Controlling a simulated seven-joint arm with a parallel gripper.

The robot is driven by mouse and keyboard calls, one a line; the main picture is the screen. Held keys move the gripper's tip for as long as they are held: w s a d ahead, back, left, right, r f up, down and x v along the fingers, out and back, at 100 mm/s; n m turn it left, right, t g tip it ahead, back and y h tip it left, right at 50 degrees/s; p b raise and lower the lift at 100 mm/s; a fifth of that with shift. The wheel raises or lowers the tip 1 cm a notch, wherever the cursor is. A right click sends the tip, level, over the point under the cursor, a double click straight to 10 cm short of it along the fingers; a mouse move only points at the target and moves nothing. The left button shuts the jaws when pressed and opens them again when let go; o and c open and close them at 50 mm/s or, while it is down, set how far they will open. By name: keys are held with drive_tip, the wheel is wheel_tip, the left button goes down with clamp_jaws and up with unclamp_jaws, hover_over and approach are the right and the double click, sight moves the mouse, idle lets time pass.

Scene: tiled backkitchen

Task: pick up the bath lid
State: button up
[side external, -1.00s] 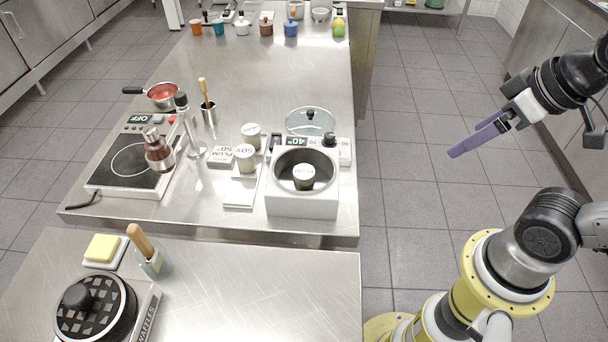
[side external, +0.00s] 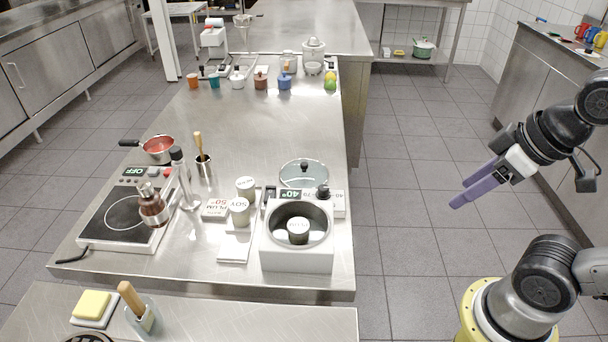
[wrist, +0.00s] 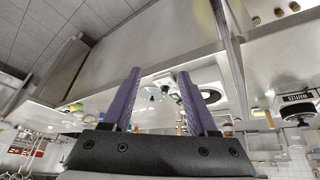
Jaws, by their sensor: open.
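The bath's round well is uncovered and holds a lidded jar (side external: 298,231). My gripper (side external: 461,194) is open and empty, well to the right of the table and above the floor. Its two purple fingers also show apart in the wrist view (wrist: 159,77).
Left of the bath stand two labelled jars (side external: 240,212), a tall metal stand, a brown bottle (side external: 152,205) and a hot plate (side external: 122,214). The table behind the lid is largely clear.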

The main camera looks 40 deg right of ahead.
drive_tip(key=w+a+r+n+y, duration=0.1)
drive_tip(key=w+a+r+n, duration=0.15)
drive_tip(key=r+n, duration=0.4)
drive_tip(key=w+r+n+g+y, duration=0.1)
drive_tip(key=w+r+n, duration=0.2)
drive_tip(key=w, duration=0.3)
drive_tip(key=w+r+n+g, duration=0.1)
drive_tip(key=w+r+n, duration=0.25)
drive_tip(key=w, duration=0.25)
drive_tip(key=n+g+y, duration=0.3)
hover_over(305, 163)
drive_tip(key=d, duration=0.3)
drive_tip(key=f, duration=2.1)
drive_tip(key=shift+s+a+f, duration=0.1)
drive_tip(key=shift+s+f, duration=0.1)
drive_tip(key=shift+f, duration=0.05)
drive_tip(key=shift+h, duration=0.3)
drive_tip(key=shift+x, duration=3.1)
drive_tip(key=shift+w+a, duration=0.1)
clamp_jaws()
